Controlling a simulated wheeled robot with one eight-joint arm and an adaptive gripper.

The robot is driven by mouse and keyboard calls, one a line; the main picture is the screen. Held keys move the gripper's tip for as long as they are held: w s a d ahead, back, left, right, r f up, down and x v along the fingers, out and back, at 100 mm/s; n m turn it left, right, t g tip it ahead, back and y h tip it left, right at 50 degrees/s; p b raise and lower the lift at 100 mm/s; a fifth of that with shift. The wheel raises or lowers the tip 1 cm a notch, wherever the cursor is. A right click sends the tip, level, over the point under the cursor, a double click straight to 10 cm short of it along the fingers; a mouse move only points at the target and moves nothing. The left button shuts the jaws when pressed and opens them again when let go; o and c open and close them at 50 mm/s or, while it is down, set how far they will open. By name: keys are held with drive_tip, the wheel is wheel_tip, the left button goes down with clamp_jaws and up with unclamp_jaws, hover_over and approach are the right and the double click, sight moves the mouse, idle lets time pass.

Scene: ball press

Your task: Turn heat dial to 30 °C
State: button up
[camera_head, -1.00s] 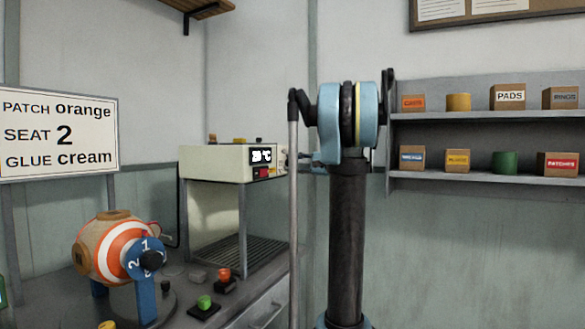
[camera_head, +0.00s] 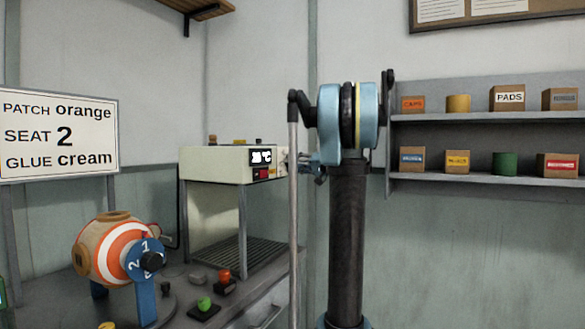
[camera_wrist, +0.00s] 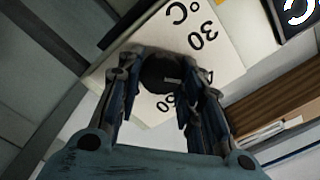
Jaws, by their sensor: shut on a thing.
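The heat dial (camera_wrist: 165,72) is a dark round knob with a pale pointer mark. It sits on a cream panel (camera_wrist: 222,62) printed with "30 °C" and other numbers, partly hidden by my fingers. My gripper (camera_wrist: 168,85) is shut on the dial, with one finger on each side. In the head view, the cream press unit (camera_head: 230,165) stands at the back of the bench with a lit display (camera_head: 261,156) reading in °C; its digits are too blurred to read. My gripper there is mostly hidden behind my arm, at the unit's right side.
A striped ball (camera_head: 105,250) sits on a blue stand at the left. A green button (camera_head: 205,303) and a red button (camera_head: 225,275) are on the bench in front of the unit. Shelves (camera_head: 480,118) with boxes are at the right.

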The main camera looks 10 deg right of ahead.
drive_tip(key=n, duration=1)
drive_tip(key=shift+s, duration=0.1)
drive_tip(key=shift+n, duration=0.3)
idle(0.3)
drive_tip(key=o, duration=1.1)
drive_tip(key=shift+c, duration=0.2)
drive_tip(key=v, duration=0.7)
drive_tip(key=shift+d, duration=0.15)
